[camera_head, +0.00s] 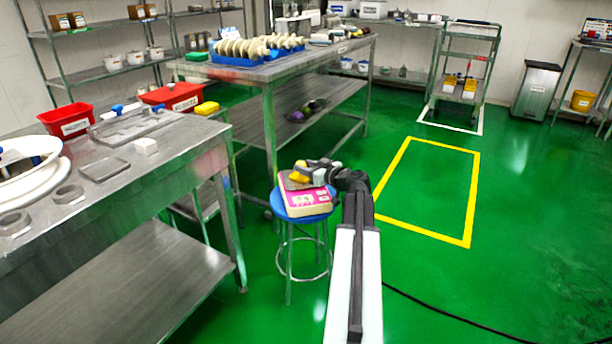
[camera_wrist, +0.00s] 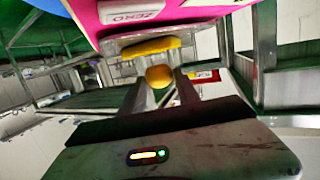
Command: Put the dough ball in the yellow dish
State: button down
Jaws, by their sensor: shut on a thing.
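The dough ball (camera_wrist: 160,76) is small, round and orange-yellow. In the wrist view it sits between the two fingers of my gripper (camera_wrist: 160,84), which is shut on it. The yellow dish (camera_wrist: 150,47) shows as a flat yellow shape just beyond the ball, on the metal plate of the pink scale (camera_wrist: 200,12). In the head view the dish (camera_head: 297,177) is on the scale (camera_head: 303,199), and my gripper (camera_head: 308,165) is right at it, at the scale's back edge. I cannot tell whether the ball touches the dish.
The scale stands on a round blue stool (camera_head: 283,211). A steel table (camera_head: 160,150) with red bins and trays is at left. A longer steel table (camera_head: 275,70) with a blue tray of pale pieces is behind. Green floor is open at right, around a yellow outline (camera_head: 440,240).

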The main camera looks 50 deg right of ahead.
jog(key=shift+s+d+f+b, duration=0.1)
jog(key=shift+f+b, duration=1.1)
jog(key=shift+f, duration=0.6)
jog(key=c, duration=0.9)
grip_release()
jog(key=shift+r, duration=0.1)
jog(key=shift+r, duration=0.1)
jog(key=shift+r+p, duration=0.55)
jog(key=shift+p, duration=0.25)
jog(key=p+v, duration=0.1)
jog(key=v, duration=1.1)
jog(key=shift+f+p, duration=0.15)
jog(key=shift+p, duration=0.25)
